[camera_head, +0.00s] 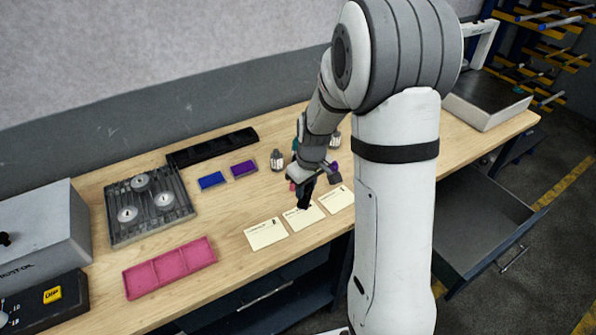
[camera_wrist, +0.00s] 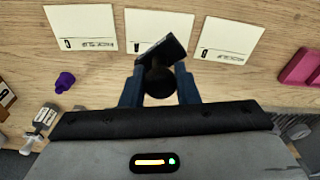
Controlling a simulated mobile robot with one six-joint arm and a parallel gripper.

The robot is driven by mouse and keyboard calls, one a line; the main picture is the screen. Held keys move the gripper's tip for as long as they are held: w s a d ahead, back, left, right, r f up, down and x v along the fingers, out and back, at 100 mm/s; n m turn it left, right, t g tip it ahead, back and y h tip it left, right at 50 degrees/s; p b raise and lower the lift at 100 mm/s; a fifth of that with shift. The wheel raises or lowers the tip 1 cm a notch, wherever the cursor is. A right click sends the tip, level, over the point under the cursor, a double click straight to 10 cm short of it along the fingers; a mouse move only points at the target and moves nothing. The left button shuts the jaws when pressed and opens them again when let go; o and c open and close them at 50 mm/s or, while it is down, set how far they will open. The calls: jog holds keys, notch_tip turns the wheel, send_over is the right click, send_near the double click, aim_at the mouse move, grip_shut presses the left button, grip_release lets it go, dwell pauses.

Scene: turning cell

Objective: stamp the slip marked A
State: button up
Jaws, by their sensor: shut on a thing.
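My gripper (camera_wrist: 159,90) is shut on a dark stamp with a round knob (camera_wrist: 158,82) and a flat block (camera_wrist: 168,48). The block is tilted in the wrist view and overlaps the lower right of the middle slip (camera_wrist: 153,24); contact cannot be told. A slip on the right (camera_wrist: 224,38) carries a mark that looks like an inverted A; the left slip (camera_wrist: 80,26) has another mark. In the head view my gripper (camera_head: 304,188) is over the middle slip (camera_head: 297,219), between the left slip (camera_head: 265,234) and right slip (camera_head: 337,199).
A blue pad (camera_head: 212,180) and a purple pad (camera_head: 244,169) lie behind the slips. A bottle (camera_head: 277,160) stands near my arm. A pink tray (camera_head: 170,268) and metal fixture (camera_head: 125,233) are left. A purple item (camera_wrist: 64,82) lies near the left slip. A drawer (camera_head: 485,230) hangs open.

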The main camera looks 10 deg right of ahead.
aim_at(305, 200)
jog(key=shift+w, duration=0.2)
jog(key=shift+f+b, duration=1.85)
jog(key=shift+f, duration=1.05)
jog(key=shift+f+b, duration=0.6)
jog(key=shift+b, duration=0.1)
jog(key=shift+r, duration=0.1)
jog(key=shift+r+p, duration=2)
jog(key=shift+r, duration=1.5)
